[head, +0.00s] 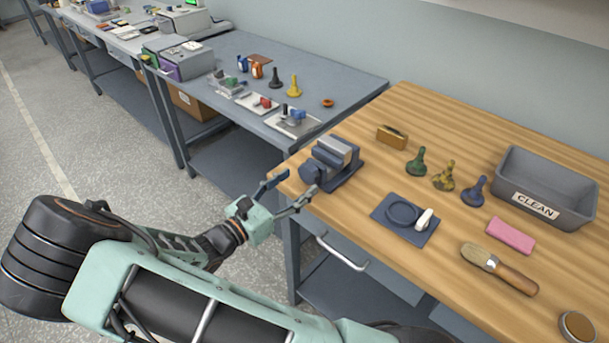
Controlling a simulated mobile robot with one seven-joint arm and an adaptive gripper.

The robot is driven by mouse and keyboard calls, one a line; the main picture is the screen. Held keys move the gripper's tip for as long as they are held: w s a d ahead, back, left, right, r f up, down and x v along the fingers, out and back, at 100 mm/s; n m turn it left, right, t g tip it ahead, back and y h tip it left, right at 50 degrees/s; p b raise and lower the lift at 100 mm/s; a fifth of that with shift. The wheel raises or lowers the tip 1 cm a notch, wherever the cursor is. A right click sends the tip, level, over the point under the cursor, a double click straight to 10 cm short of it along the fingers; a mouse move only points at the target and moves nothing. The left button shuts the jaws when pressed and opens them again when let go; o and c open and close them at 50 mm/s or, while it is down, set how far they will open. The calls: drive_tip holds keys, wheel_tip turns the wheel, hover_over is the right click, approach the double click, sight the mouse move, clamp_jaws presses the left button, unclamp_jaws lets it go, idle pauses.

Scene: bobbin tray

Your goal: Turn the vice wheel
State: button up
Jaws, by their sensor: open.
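The vice (343,177) is a dark blue block with grey jaws at the left corner of the wooden bench. A round dark blue part (312,173), which looks like its wheel, is at the vice's near-left end. My gripper (301,181) is open and empty, its fingers spread toward this round part from the bench's left edge. I cannot tell whether a finger touches it. A blue plate (424,237) to the right of the vice carries a dark ring with a white handle.
The wooden bench (345,217) also holds a wooden block (392,136), several small coloured bottle-shaped pieces, a pink block (510,236), a brush (498,269), a round tin (577,327) and a grey CLEAN bin (548,187). A metal handle (342,254) sticks out below its front edge.

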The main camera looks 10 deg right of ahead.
sight(306, 176)
drive_tip(key=shift+x, duration=1.8)
drive_tip(key=c, duration=1.2)
drive_tip(key=shift+o, duration=0.2)
